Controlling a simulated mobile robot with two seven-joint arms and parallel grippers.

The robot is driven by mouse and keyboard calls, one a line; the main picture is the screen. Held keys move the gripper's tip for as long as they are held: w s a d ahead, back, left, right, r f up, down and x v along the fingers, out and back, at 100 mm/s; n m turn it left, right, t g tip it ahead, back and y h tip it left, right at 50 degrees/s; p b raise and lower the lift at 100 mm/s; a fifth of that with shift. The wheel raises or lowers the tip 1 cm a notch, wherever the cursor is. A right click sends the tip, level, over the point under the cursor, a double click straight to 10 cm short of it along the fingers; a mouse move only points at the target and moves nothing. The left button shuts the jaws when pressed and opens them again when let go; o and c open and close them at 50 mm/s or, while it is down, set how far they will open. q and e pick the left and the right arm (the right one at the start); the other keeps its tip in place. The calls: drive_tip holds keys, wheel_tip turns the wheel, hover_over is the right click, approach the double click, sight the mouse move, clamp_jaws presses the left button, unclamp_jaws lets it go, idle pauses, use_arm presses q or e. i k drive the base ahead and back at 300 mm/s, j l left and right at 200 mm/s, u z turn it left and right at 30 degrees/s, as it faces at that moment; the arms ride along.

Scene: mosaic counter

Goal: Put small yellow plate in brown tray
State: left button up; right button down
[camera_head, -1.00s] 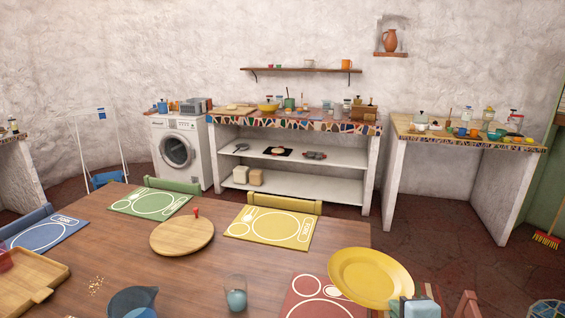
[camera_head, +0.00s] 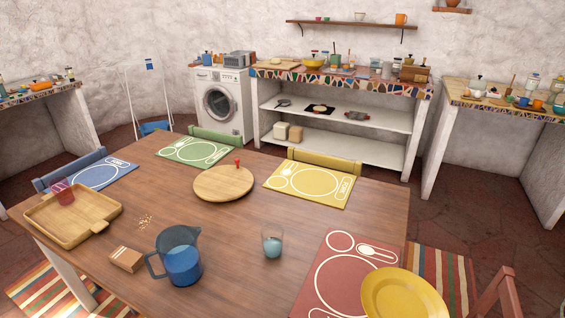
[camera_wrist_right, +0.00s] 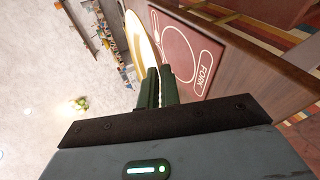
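The yellow plate (camera_head: 388,298) is at the bottom right of the head view, in front of part of the red placemat. In the right wrist view the plate (camera_wrist_right: 138,42) appears edge-on, its rim running down between the fingers of my right gripper (camera_wrist_right: 160,78), which is shut on it. The right gripper is out of the head view. The brown wooden tray (camera_head: 95,231) lies on the left part of the table, with a pink cup (camera_head: 64,193) at its far left corner. My left gripper is in neither view.
The red placemat (camera_head: 338,265) is at right. A chair (camera_head: 497,295) stands right of the table.

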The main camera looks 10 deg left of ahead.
sight(78, 217)
drive_tip(key=k+j+u, duration=0.1)
drive_tip(key=j, duration=0.3)
drive_tip(key=k+j+u, duration=0.15)
drive_tip(key=j, duration=0.3)
drive_tip(key=j+u, duration=0.1)
drive_tip(key=j, duration=0.3)
drive_tip(key=i+j+u, duration=0.15)
drive_tip(key=j, duration=0.25)
drive_tip(key=j+u, duration=0.1)
drive_tip(key=j, duration=0.3)
drive_tip(key=i+j+u, duration=0.25)
drive_tip(key=i+j, duration=0.25)
drive_tip(key=j, duration=0.2)
drive_tip(key=i+j+u, duration=0.25)
drive_tip(key=i+j, duration=0.3)
